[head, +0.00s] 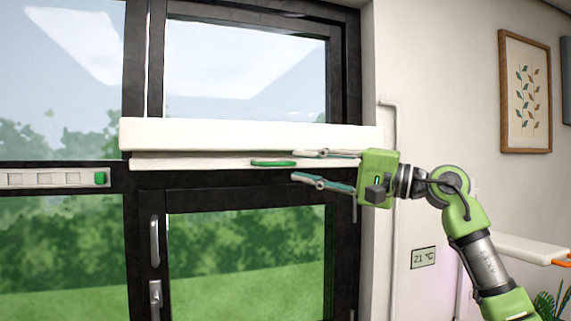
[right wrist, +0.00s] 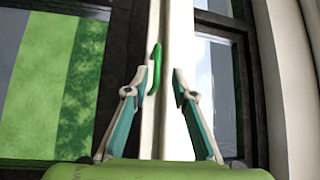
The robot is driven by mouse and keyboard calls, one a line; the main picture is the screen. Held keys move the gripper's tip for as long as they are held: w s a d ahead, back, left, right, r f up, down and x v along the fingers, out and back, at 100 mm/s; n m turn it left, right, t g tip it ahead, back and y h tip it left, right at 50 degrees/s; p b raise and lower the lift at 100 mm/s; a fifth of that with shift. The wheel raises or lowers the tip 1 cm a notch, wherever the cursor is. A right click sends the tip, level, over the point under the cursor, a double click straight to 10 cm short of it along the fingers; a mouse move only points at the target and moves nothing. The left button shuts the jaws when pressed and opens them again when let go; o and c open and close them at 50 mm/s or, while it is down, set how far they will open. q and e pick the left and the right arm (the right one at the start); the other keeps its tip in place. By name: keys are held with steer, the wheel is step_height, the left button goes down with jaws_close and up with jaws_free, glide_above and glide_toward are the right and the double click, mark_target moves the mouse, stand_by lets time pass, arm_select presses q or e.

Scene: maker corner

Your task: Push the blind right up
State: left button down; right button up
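The blind's white box (head: 250,134) runs across the window at mid-height. Its thin white bottom rail (head: 200,162) sits close beneath the box, with no blind cloth visible below. A green handle (head: 273,163) is on the rail. My right gripper (head: 296,166) is open, just right of the handle, one finger above the other. In the right wrist view, the green handle (right wrist: 155,68) shows ahead, by the left fingertip of my open gripper (right wrist: 164,72). I cannot tell whether a finger touches the handle or rail. My left gripper is out of view.
The dark window frame (head: 132,230) has a handle (head: 154,240) on the lower sash. A white strip with a green end (head: 101,178) lies across the left window.

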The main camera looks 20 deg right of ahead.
steer(key=v, duration=0.5)
steer(key=shift+s+d, duration=0.3)
